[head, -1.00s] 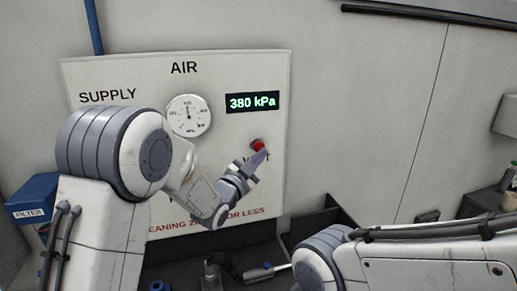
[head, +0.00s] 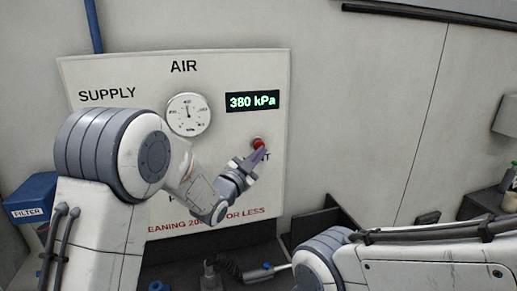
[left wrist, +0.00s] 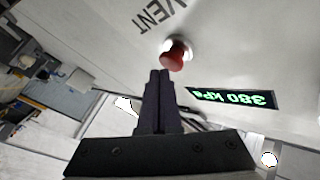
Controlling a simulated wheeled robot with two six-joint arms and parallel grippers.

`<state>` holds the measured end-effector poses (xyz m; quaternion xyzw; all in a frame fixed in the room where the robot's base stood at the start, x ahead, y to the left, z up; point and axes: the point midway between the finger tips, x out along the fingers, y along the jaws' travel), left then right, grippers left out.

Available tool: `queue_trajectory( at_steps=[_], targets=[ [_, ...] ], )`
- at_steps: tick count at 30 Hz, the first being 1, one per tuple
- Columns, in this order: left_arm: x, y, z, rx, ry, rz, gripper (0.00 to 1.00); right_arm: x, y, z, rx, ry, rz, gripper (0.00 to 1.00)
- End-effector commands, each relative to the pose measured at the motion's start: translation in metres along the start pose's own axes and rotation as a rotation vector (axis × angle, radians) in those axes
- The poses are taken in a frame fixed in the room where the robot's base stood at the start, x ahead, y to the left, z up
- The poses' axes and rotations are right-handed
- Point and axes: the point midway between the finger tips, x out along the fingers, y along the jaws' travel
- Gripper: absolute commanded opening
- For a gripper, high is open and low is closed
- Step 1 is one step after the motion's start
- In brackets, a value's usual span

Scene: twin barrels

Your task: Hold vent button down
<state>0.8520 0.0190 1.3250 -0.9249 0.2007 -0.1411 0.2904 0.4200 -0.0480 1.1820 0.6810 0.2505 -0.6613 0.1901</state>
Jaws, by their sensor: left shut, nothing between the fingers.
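The red vent button (head: 258,142) sits on the white AIR panel (head: 240,72), below the display. In the left wrist view the button (left wrist: 175,56) stands out from the panel on a pale collar, next to the word VENT. My left gripper (head: 261,153) is shut and empty. Its fingertips (left wrist: 159,73) are close to the button, just below it in the head view; I cannot tell whether they touch it. The display (head: 252,101) reads 380 kPa. My right arm shows at the lower right, but its gripper is out of view.
A round gauge (head: 188,114) is on the panel left of the display. A blue FILTER box (head: 33,200) stands at the left.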

Motion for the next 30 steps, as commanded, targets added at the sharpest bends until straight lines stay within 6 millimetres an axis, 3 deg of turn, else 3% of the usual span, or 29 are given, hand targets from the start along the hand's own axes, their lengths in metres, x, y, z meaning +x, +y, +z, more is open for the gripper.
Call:
queue_trajectory(
  at_steps=[30],
  targets=[
    [0.007,-0.0053,0.0059,-0.001,-0.001,-0.001,0.0,0.0044,0.0003,0.0002,0.0,0.0,0.0,0.52]
  ],
)
